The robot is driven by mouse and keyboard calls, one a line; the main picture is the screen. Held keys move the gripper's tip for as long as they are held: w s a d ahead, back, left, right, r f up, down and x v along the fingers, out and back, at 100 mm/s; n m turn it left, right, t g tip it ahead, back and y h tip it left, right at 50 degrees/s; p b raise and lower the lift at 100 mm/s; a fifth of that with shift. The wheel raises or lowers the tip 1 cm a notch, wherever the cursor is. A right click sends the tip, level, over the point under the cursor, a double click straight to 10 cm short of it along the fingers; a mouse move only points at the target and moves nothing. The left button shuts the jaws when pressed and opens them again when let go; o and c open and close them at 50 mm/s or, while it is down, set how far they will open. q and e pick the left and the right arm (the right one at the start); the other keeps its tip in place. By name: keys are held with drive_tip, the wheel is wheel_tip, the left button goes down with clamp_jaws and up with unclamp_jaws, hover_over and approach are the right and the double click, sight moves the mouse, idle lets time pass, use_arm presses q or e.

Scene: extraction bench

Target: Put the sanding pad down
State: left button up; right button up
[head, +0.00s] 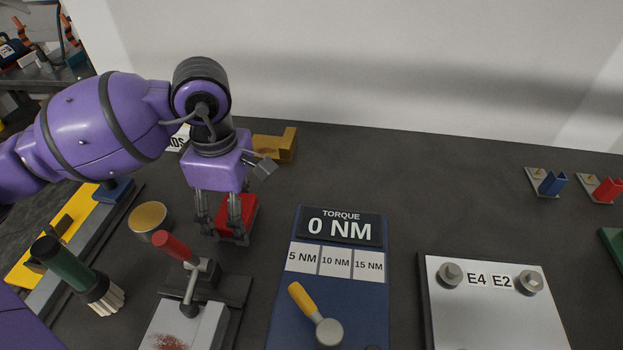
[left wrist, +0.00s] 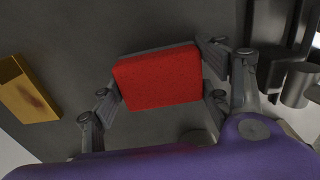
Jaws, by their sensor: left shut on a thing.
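The sanding pad is a red block (head: 239,212) with a dark underside. My left gripper (head: 231,225) is shut on it, with the fingers pointing down. In the left wrist view the red pad (left wrist: 158,77) sits between the fingertips of my left gripper (left wrist: 160,85), and its broad red face shows. The pad is at or close above the dark bench top; I cannot tell whether it touches. My right gripper is in neither view.
A yellow-brown block (head: 276,147) lies behind the pad. A toggle clamp with a red handle (head: 173,245) stands in front of it. A round tan-topped can (head: 149,217) is to the left. A blue torque board (head: 283,285) lies to the right.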

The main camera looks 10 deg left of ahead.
use_arm(q)
drive_tip(key=o, duration=1)
drive_tip(key=shift+r, duration=0.3)
wheel_tip(320, 180, up, 12)
drive_tip(key=shift+f, duration=0.15)
